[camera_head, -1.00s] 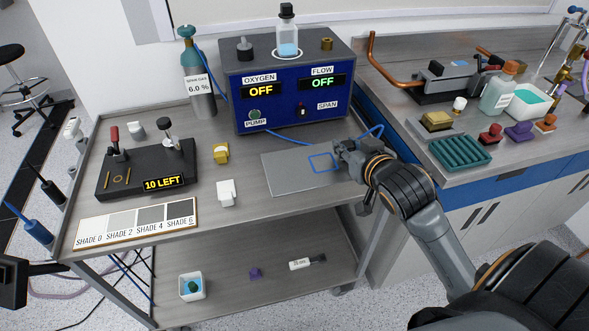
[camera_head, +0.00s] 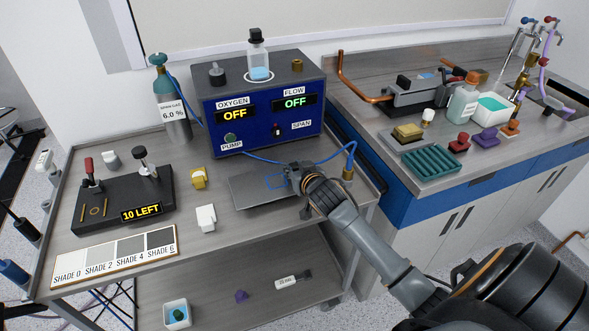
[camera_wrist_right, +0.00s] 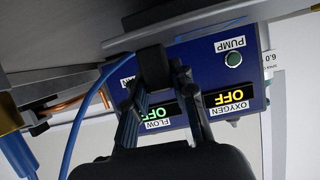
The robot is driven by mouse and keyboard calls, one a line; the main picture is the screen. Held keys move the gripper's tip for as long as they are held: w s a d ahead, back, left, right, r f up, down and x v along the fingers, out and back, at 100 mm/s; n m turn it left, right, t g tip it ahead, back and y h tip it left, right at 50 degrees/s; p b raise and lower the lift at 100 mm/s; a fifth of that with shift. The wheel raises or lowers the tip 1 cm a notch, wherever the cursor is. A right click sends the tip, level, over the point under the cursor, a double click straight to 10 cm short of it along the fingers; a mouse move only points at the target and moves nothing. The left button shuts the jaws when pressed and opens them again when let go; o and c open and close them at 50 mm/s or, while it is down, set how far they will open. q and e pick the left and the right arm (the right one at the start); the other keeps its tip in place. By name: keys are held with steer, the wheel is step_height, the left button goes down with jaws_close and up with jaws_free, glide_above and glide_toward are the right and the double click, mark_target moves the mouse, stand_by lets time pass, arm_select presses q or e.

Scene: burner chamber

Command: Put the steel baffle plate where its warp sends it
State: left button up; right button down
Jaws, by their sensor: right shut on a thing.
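The steel baffle plate (camera_head: 255,197) is a flat grey sheet at the front right of the cart top in the head view. A blue square outline (camera_head: 277,182) shows at it, close to the fingers. My right gripper (camera_head: 296,178) is shut on the plate's right part, low over the cart. I cannot tell whether the plate touches the cart top. My left gripper is not in view.
The blue analyser (camera_head: 262,120) stands behind the plate, reading OFF twice. A yellow block (camera_head: 198,178) and a white block (camera_head: 205,217) are left of it. A shade card (camera_head: 115,257) lies front left. The bench at right holds a green ribbed tray (camera_head: 432,160).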

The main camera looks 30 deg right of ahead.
steer(key=shift+f, duration=0.45)
steer(key=shift+f, duration=0.1)
steer(key=c, duration=1.1)
jaws_free()
steer(key=shift+s+a, duration=0.1)
steer(key=shift+s, duration=0.25)
steer(key=v, duration=1.1)
steer(key=shift+s+b, duration=0.2)
steer(key=shift+b, duration=0.1)
